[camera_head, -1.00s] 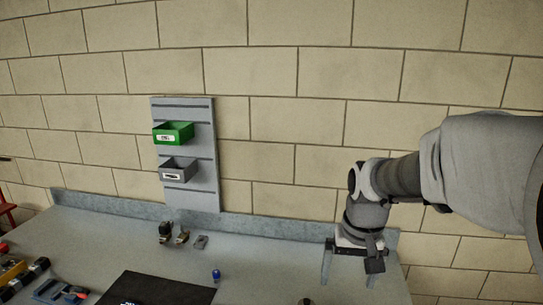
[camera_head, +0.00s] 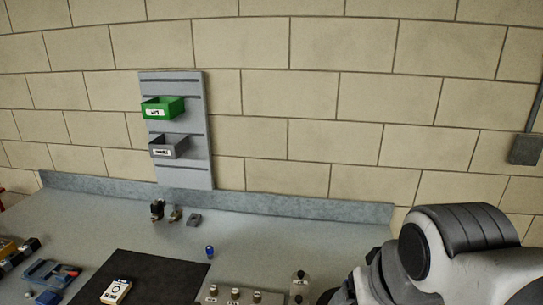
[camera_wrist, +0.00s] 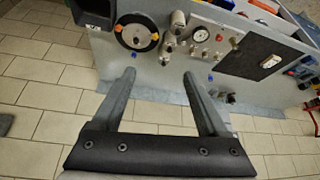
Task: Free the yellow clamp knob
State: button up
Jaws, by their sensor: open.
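In the wrist view, small yellow-orange knobs (camera_wrist: 118,28) sit at the rim of a dark round wheel (camera_wrist: 136,36) on the bench. Another yellow-orange one (camera_wrist: 155,37) sits at its right rim. I cannot tell which is the clamp knob. My gripper (camera_wrist: 159,76) is open and empty, its two fingers apart. In the picture its tips lie just below the wheel and touch nothing that I can see. The wheel and knobs are outside the head view, where my arm fills the lower right.
Metal fittings (camera_wrist: 178,20) and a gauge panel (camera_wrist: 218,43) stand close right of the wheel. Green (camera_head: 163,108) and grey (camera_head: 168,148) bins hang behind.

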jog(key=w+f+m+g+b, duration=0.1)
jog(key=w+m, duration=0.1)
jog(key=w, duration=0.1)
jog(key=w+f+m+g+b, duration=0.1)
jog(key=w+f+m, duration=0.1)
jog(key=w, duration=0.2)
jog(key=w+d+f+m+g+b, duration=0.1)
jog(key=w+f+m+b, duration=0.1)
jog(key=w, duration=0.2)
jog(key=shift+w, duration=0.1)
jog(key=shift+c, duration=1)
jog(key=w+d+f+m+g+b, duration=0.1)
jog(key=w+f+m+g+b, duration=0.2)
jog(key=w+f+m, duration=0.45)
jog(key=shift+n, duration=0.85)
jog(key=f, duration=1.2)
jog(key=w+f, duration=0.1)
jog(key=f, duration=0.5)
jog(key=shift+w+f, duration=0.1)
jog(key=shift+f, duration=0.05)
grip_shut()
